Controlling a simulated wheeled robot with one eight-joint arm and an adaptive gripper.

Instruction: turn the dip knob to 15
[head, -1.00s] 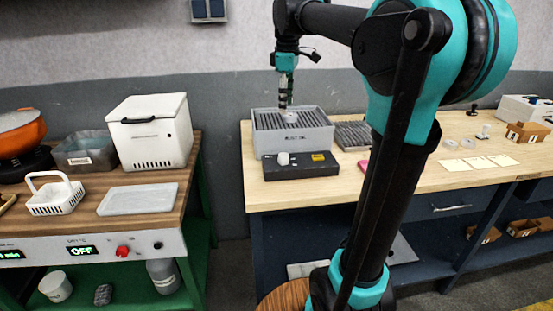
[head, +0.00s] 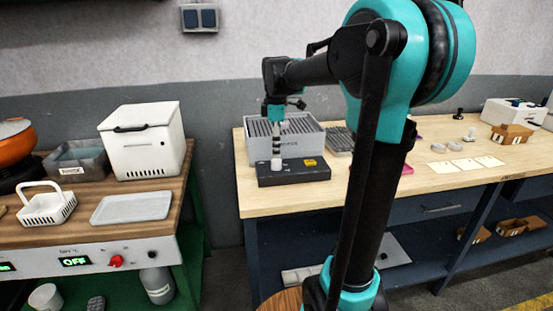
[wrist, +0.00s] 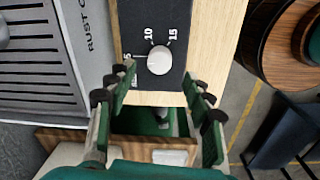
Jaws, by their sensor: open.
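The dip knob (wrist: 159,60) is a small white round knob on a black control box (wrist: 137,18). The marks 5, 10 and 15 are printed around it in the wrist view. I cannot tell which mark the knob points at. My gripper (wrist: 155,97) is open, its two fingers wide apart, with nothing between the pads. The knob lies ahead of the fingertips, between their lines, apart from both. In the head view my gripper (head: 276,152) hangs pointing down just above the knob (head: 276,164) at the left of the black box (head: 305,177).
A grey ribbed tank (head: 305,146) stands right behind the black box, close to my gripper. A dark grate (head: 340,140) lies right of it. Cards (head: 463,165) lie farther right on the wooden bench. A separate bench at left holds a white box (head: 145,145) and a red knob (head: 116,261).

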